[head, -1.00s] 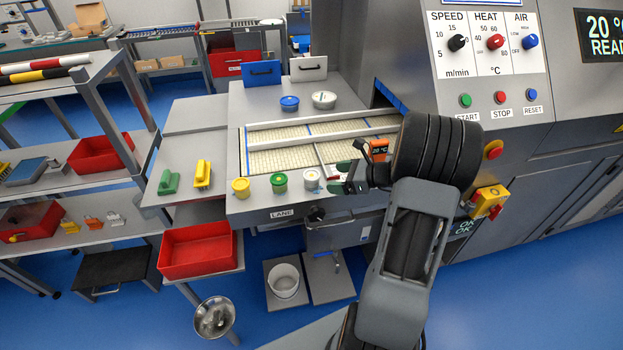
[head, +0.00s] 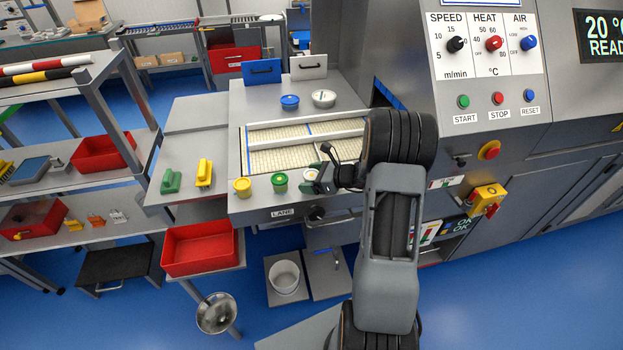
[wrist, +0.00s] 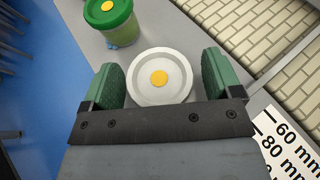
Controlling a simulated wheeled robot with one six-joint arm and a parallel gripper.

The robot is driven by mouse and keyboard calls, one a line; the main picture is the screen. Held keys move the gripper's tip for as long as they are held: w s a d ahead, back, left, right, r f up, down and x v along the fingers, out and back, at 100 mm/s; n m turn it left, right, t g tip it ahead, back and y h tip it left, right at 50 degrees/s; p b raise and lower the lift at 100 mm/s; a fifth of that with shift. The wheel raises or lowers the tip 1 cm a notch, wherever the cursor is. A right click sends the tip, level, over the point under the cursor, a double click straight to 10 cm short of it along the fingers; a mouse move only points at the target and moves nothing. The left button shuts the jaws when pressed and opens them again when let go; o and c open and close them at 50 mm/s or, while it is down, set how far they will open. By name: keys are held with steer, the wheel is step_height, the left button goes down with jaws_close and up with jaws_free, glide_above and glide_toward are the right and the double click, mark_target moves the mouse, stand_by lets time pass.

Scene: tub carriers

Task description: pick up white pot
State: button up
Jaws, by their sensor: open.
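The white pot (wrist: 160,88) has a round white lid with a yellow dot. In the wrist view it lies between the two green finger pads of my gripper (wrist: 166,82), with small gaps showing beside it. In the head view the white pot (head: 310,176) stands at the front edge of the machine's deck, partly hidden by my gripper (head: 323,178). My gripper is open around the pot. How far down the fingers reach cannot be told.
A green pot (head: 279,183) stands just left of the white pot, and also shows in the wrist view (wrist: 110,20). A yellow pot (head: 242,187) is further left. The tiled lane (head: 280,158) lies behind. A scale label (wrist: 283,140) is at the right.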

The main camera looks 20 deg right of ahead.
steer(key=shift+c, duration=0.2)
steer(key=c, duration=0.9)
steer(key=shift+c, duration=0.2)
steer(key=shift+r, duration=0.1)
